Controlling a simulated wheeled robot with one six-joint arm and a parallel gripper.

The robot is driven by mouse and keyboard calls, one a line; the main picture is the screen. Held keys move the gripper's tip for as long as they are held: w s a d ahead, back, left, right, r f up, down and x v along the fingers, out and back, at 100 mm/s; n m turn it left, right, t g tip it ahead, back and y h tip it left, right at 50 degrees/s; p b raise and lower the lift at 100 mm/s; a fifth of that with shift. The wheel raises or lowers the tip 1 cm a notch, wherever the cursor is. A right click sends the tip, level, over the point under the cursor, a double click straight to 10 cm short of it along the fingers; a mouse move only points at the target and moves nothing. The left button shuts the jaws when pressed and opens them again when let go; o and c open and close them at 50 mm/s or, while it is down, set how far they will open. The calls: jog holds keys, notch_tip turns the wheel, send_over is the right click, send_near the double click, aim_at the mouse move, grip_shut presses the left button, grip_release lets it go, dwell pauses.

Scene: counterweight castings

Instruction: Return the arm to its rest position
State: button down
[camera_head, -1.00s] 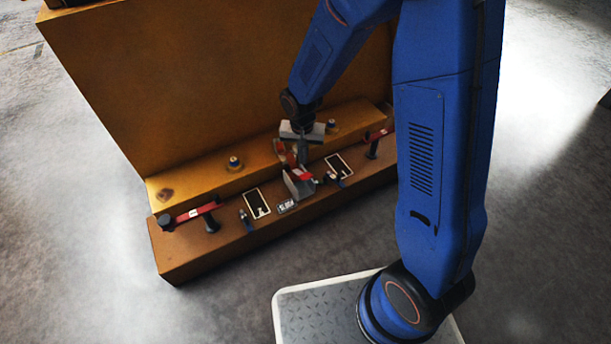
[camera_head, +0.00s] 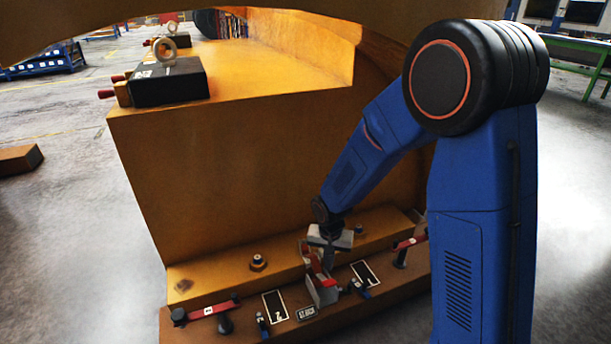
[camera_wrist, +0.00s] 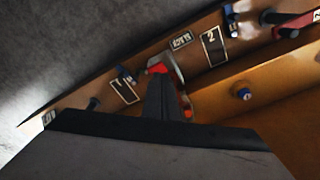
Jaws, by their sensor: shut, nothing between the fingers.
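My blue arm (camera_head: 372,150) reaches down and left to the front ledge of the orange casting (camera_head: 230,190). My gripper (camera_head: 329,262) points down over the ledge, close to a grey bracket with a red part (camera_head: 322,286). In the wrist view my gripper (camera_wrist: 163,110) has its fingers together with nothing between them. The grey and red bracket (camera_wrist: 177,75) shows just past the fingertips; I cannot tell whether they touch it.
The brown ledge (camera_head: 245,310) carries framed plates (camera_head: 275,306), a small label (camera_head: 306,314) and red-handled clamps (camera_head: 208,310) at both ends. A black block with a ring (camera_head: 168,80) sits on top of the casting. Open grey floor (camera_head: 75,240) lies to the left.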

jog(key=s+d+r+n+t, duration=0.1)
jog(key=s+d+r, duration=0.4)
jog(key=r, duration=0.4)
jog(key=s+d+r+n+t, duration=0.1)
jog(key=s+d+r, duration=0.35)
jog(key=r, duration=0.45)
jog(key=s+d+r+n, duration=0.1)
jog(key=s+d+r, duration=0.2)
jog(key=s, duration=0.5)
jog(key=s+d+r+t, duration=0.1)
jog(key=s+d+r, duration=0.3)
jog(key=s, duration=0.5)
notch_tip(320, 180, up, 2)
jog(key=shift+s+r+n+t, duration=0.2)
jog(key=shift+s+n+t, duration=0.1)
jog(key=shift+n, duration=0.1)
